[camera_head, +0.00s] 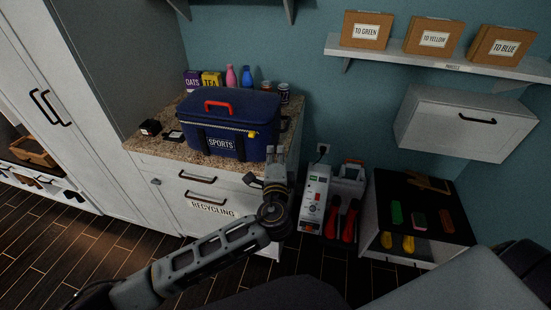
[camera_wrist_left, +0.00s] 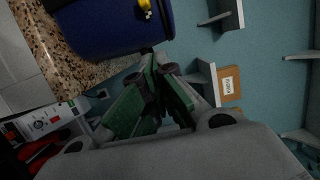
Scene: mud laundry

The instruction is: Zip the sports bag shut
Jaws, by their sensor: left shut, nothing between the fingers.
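The dark blue sports bag (camera_head: 190,125) stands on the granite counter, with a red handle (camera_head: 228,104) on top and a "SPORTS" label on its front. A pale zip line runs along the front below the lid. A yellow zip pull (camera_head: 251,134) sits near the right front corner; it also shows at the top of the left wrist view (camera_wrist_left: 145,9). My left gripper (camera_head: 274,154) is just right of the bag's right front corner, shut and empty. Its green-padded fingers (camera_wrist_left: 157,62) point toward the bag, below the pull in the wrist view. My right gripper is out of view.
Boxes labelled "OATS" and "TEA" (camera_head: 211,79), bottles (camera_head: 231,77) and jars stand behind the bag. Small dark items (camera_head: 150,127) lie left of it. A drawer unit labelled "RECYCLING" (camera_head: 212,208) is below. A white device (camera_head: 314,195) stands on the floor at right.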

